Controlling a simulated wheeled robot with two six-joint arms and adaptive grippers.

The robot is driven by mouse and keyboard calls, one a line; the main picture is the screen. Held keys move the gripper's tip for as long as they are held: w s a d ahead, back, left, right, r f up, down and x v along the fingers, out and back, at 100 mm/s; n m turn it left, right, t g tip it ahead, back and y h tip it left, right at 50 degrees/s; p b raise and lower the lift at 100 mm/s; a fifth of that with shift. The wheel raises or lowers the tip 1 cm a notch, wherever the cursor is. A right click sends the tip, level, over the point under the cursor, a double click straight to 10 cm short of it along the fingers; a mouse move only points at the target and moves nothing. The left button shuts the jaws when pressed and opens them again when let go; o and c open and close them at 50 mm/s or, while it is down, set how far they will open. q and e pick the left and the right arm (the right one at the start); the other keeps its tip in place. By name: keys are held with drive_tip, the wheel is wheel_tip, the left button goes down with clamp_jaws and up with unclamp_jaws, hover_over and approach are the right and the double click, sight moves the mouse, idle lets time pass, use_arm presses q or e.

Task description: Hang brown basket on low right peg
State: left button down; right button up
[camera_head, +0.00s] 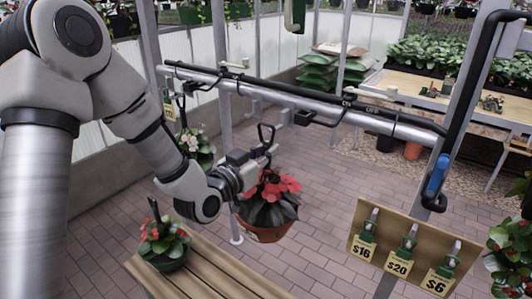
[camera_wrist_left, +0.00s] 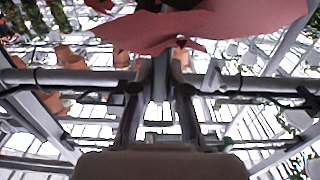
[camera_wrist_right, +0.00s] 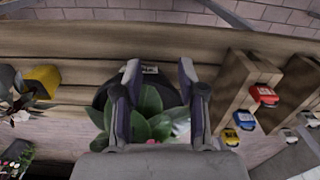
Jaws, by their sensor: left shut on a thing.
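The brown basket (camera_head: 262,235) is a terracotta-coloured pot with red flowers and dark leaves. It hangs upright in the air below my left gripper (camera_head: 268,160), right of the middle of the bench. The left gripper is shut on its black hanger. In the left wrist view red petals (camera_wrist_left: 200,25) fill the top above the closed fingers (camera_wrist_left: 161,85). A metal rail (camera_head: 300,103) with short pegs runs above and behind the gripper; which is the low right peg I cannot tell. My right gripper (camera_wrist_right: 157,80) is open over a dark pot with green leaves (camera_wrist_right: 150,110).
A green pot with red flowers (camera_head: 165,255) stands on the slatted bench (camera_head: 205,270). A white-flowered plant (camera_head: 195,145) hangs at the left. A board with price tags (camera_head: 400,250) and a post with a blue handle (camera_head: 437,175) stand at the right. The brick floor is otherwise clear.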

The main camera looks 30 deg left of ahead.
use_arm(q)
drive_tip(key=shift+r, duration=0.1)
drive_tip(key=shift+w+d+b, duration=0.2)
drive_tip(key=shift+w+b, duration=0.15)
drive_tip(key=shift+w, duration=1.4)
drive_tip(key=shift+w, duration=0.1)
drive_tip(key=shift+w+d, duration=0.15)
drive_tip(key=shift+w, duration=0.4)
drive_tip(key=shift+b, duration=0.35)
drive_tip(key=shift+f, duration=0.2)
drive_tip(key=shift+w+f+b, duration=0.15)
drive_tip(key=shift+f+b, duration=0.5)
drive_tip(key=shift+b, duration=0.05)
